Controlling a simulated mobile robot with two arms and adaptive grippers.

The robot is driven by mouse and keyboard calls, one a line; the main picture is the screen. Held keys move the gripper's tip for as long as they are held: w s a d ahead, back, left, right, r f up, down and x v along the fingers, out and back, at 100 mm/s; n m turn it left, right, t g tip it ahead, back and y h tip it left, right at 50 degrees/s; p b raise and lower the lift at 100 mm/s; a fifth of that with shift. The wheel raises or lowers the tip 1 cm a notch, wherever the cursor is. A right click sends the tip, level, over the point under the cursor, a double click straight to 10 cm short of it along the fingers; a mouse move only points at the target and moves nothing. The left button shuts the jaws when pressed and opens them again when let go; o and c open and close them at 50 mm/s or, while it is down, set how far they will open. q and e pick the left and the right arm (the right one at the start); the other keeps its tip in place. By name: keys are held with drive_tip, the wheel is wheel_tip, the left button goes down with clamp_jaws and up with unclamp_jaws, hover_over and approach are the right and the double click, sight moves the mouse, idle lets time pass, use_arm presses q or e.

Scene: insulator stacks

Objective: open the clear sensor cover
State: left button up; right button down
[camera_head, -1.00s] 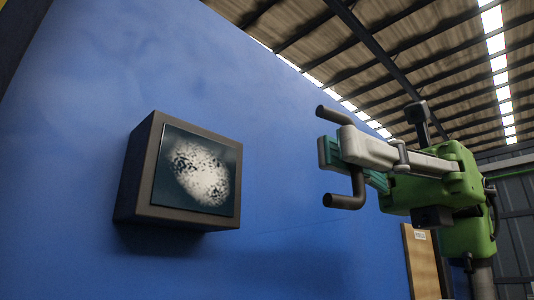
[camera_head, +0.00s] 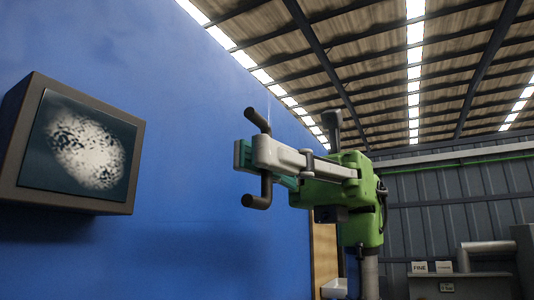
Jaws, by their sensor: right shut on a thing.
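A dark-framed box (camera_head: 125,208) is fixed to the blue wall at the left. Its front is a dark panel (camera_head: 40,172) with a pale speckled patch. I cannot make out a clear cover pane with certainty. My right gripper (camera_head: 252,157), on a green and grey arm, is right of the box, well apart from it in the picture. It is shut on a dark bent bar handle (camera_head: 257,201), whose two ends stick out above and below the fingers. The fingers hide its middle. My left gripper is not in view.
The blue wall (camera_head: 190,120) runs back along the left side. At the lower right are a grey cabinet (camera_head: 460,287) with small signs and a pale pipe (camera_head: 488,247). A brown panel (camera_head: 324,250) stands behind my right arm.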

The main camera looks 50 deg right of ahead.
drive_tip(key=c, duration=2.5)
unclamp_jaws()
drive_tip(key=shift+w, duration=0.1)
drive_tip(key=shift+c, duration=0.2)
drive_tip(key=w+d, duration=0.1)
drive_tip(key=d, duration=1.1)
